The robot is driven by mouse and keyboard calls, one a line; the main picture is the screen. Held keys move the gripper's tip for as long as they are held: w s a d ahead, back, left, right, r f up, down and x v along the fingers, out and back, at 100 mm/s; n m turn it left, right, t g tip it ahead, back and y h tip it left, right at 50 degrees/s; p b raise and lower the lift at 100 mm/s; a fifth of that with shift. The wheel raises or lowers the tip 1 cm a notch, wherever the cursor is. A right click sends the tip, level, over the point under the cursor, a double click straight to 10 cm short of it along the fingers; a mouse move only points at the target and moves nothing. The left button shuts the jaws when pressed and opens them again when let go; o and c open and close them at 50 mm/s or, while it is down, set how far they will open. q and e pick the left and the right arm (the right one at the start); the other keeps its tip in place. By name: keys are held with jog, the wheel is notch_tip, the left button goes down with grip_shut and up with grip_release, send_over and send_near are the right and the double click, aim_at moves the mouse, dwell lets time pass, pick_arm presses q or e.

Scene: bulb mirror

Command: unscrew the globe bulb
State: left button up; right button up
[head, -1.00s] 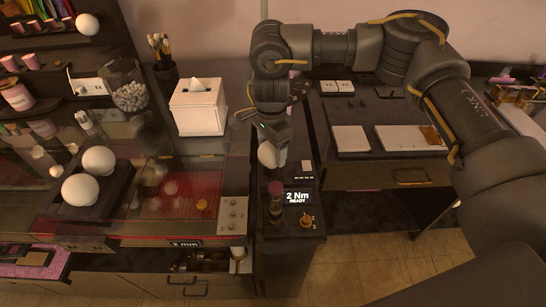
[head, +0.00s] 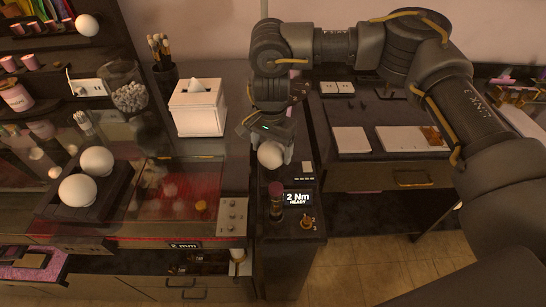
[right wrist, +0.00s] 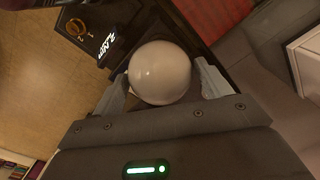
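A white globe bulb (head: 271,155) sits on the narrow dark console beside a display reading "2 Nm READY" (head: 298,198). My right gripper (head: 272,148) points down over it, with a finger on each side. In the right wrist view the bulb (right wrist: 160,73) lies between the two fingertips (right wrist: 163,72), with a narrow gap showing at the right finger; the left finger is very close to the glass. The gripper looks open around the bulb. The bulb's base and socket are hidden. My left gripper is not in view.
Two white globes (head: 78,188) rest in a dark tray on the glass counter at left. A tissue box (head: 198,108), a jar (head: 130,95) and a brush cup (head: 165,75) stand behind. A dark red-topped cylinder (head: 276,200) and a knob (head: 306,222) are in front of the bulb.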

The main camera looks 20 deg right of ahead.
aim_at(271, 144)
jog(key=shift+r+p, duration=1.2)
jog(key=shift+r, duration=0.4)
jog(key=shift+f, duration=0.1)
jog(key=o, duration=0.5)
jog(key=c, duration=0.4)
jog(key=shift+c, duration=0.2)
jog(key=m+p, duration=0.1)
jog(key=m, duration=0.1)
jog(key=shift+m, duration=1.3)
